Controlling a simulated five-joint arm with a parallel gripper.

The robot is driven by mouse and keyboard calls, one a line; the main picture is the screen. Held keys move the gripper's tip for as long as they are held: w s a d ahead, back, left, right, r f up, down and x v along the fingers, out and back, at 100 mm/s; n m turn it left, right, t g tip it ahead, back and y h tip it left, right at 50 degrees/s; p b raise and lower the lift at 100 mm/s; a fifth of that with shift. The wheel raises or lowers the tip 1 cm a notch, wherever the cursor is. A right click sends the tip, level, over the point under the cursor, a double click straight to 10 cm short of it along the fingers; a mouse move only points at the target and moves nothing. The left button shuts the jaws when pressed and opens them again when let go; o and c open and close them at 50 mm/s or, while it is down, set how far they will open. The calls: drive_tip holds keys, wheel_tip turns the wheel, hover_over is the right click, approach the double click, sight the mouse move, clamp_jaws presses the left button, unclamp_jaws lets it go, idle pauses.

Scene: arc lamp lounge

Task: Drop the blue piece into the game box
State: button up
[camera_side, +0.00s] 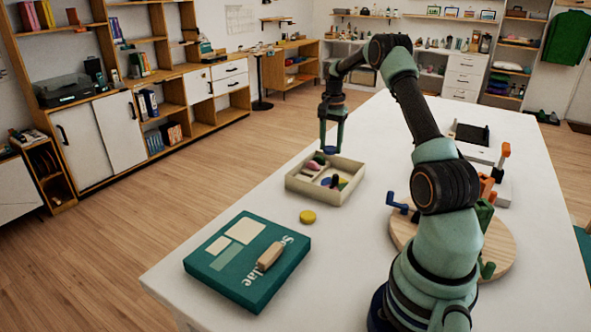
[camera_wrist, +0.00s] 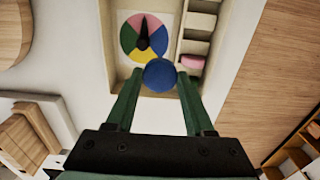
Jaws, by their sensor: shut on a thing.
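My gripper (camera_side: 332,145) is shut on the blue piece (camera_wrist: 160,74), a round disc held between its green fingertips. The gripper also shows in the wrist view (camera_wrist: 156,85). The piece is held over the open game box (camera_side: 294,183), a shallow cream tray on the white table. In the wrist view the box (camera_wrist: 122,45) lies beyond the fingertips. It holds a multicoloured spinner disc (camera_wrist: 130,35) with a black pointer, and a pink piece (camera_wrist: 192,62) sits by small compartments on its right. The blue disc covers part of the near box wall.
A yellow disc (camera_side: 307,217) lies on the table in front of the box. A teal lid (camera_side: 225,268) with a wooden piece (camera_side: 270,256) lies front left. A round wooden board (camera_side: 408,240) with coloured pegs stands right of the box. Table between box and lid is mostly clear.

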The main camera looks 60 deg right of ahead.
drive_tip(key=shift+f, duration=2.35)
drive_tip(key=o, duration=1.4)
drive_tip(key=shift+c, duration=0.2)
drive_tip(key=shift+r, duration=0.15)
wheel_tip(320, 180, up, 12)
drive_tip(key=shift+f, duration=0.15)
drive_tip(key=shift+a, duration=0.1)
